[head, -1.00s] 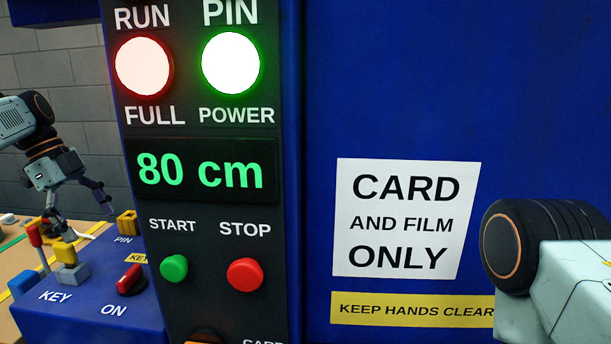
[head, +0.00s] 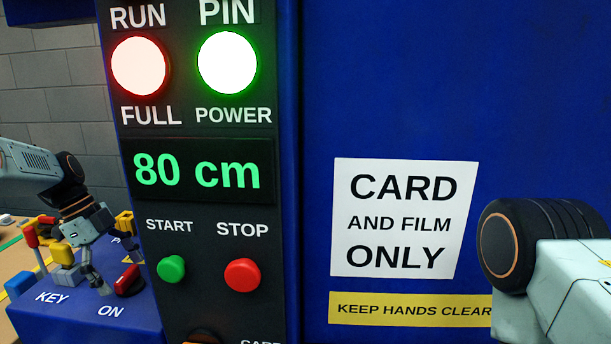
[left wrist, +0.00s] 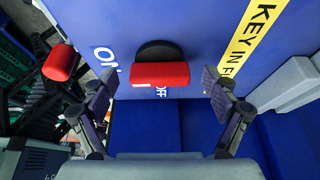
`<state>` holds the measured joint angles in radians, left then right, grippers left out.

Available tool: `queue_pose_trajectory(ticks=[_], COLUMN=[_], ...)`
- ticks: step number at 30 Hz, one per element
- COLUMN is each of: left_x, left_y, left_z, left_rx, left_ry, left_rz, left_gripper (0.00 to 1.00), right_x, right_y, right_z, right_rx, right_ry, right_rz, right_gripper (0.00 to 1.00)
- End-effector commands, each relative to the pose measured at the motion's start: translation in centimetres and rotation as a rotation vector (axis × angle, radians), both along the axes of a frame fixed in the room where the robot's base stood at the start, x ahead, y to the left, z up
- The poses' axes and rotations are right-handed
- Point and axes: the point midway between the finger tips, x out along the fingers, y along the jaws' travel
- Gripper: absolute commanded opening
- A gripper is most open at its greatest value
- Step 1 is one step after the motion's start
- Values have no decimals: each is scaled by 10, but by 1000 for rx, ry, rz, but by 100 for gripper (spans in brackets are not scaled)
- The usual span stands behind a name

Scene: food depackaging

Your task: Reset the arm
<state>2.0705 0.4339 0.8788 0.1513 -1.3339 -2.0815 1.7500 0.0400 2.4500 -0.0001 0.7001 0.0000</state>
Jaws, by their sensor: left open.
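The red rotary switch (head: 128,280) sits on the blue ledge between the ON label and the column; in the left wrist view the red switch (left wrist: 160,74) lies across its dark round base. My left gripper (head: 108,280) is over the ledge at the switch. In the left wrist view my left gripper (left wrist: 160,88) is open, with one finger on each side of the switch and a visible gap to each. Contact is not evident. A link of my right arm (head: 545,265) shows at the right edge; its gripper is out of view.

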Motion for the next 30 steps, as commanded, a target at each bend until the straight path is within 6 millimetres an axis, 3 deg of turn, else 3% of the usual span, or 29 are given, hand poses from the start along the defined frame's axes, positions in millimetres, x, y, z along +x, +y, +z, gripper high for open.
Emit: queue_pose_trajectory(ticks=[15, 30], left_x=[-6, -10], left_y=[-1, -3], left_z=[0, 1], left_rx=[-2, -2], left_ry=[0, 1], left_rz=[403, 780], left_gripper=[87, 87], right_x=[0, 0], right_y=[0, 0], right_z=[-10, -3], right_rx=[0, 0], right_ry=[0, 0], right_rz=[0, 0], right_gripper=[0, 0])
